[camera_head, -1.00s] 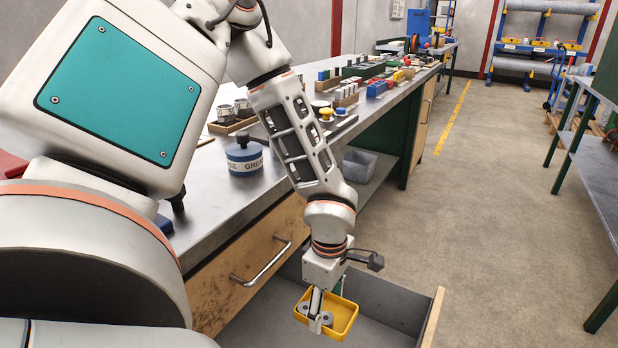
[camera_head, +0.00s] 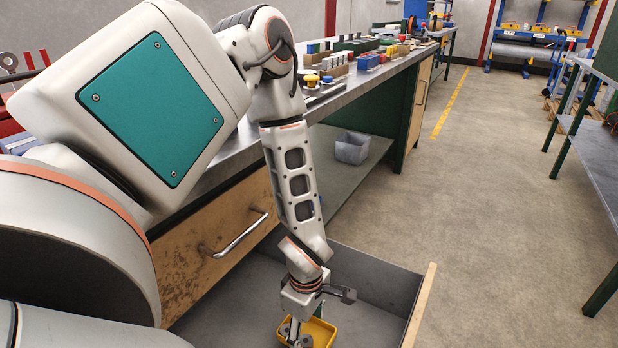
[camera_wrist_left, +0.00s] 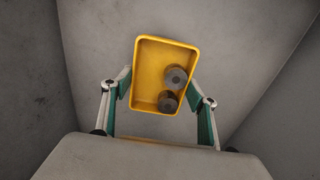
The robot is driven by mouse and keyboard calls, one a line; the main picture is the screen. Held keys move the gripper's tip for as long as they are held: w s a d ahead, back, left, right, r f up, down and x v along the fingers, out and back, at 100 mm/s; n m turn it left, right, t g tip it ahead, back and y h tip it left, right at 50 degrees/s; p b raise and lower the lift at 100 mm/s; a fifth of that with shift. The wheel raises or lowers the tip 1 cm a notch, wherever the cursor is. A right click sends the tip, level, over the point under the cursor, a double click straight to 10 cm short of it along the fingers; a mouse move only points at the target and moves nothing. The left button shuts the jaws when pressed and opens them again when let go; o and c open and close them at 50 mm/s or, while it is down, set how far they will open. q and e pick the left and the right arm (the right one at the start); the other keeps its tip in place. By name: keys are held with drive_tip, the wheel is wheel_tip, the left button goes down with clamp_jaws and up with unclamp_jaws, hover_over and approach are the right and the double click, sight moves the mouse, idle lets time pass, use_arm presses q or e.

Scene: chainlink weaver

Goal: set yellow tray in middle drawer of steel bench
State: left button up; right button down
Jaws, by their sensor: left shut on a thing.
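The yellow tray (camera_head: 322,334) is at the bottom of the head view, inside the outline of an open grey drawer (camera_head: 375,287). My left gripper (camera_head: 297,334) is shut on the tray. In the left wrist view, the fingers of my left gripper (camera_wrist_left: 159,88) reach the two long sides of the yellow tray (camera_wrist_left: 150,64). Two round grey pieces (camera_wrist_left: 176,77) lie in it. Grey drawer surfaces show around it. I cannot tell whether the tray touches the drawer floor. My right gripper is not in view.
A closed wooden drawer front with a metal handle (camera_head: 238,236) is above the open drawer, on the steel bench (camera_head: 340,101). A grey bin (camera_head: 351,148) stands on the lower shelf. Several small parts line the bench top.

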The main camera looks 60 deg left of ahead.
use_arm(q)
wheel_tip(320, 180, down, 3)
drive_tip(key=shift+s+f+b, duration=0.1)
drive_tip(key=shift+s+b, duration=0.05)
drive_tip(key=shift+b, duration=0.25)
drive_tip(key=shift+f, duration=0.2)
drive_tip(key=shift+r, duration=0.1)
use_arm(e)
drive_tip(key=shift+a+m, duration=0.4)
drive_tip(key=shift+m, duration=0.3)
use_arm(q)
drive_tip(key=o, duration=1.1)
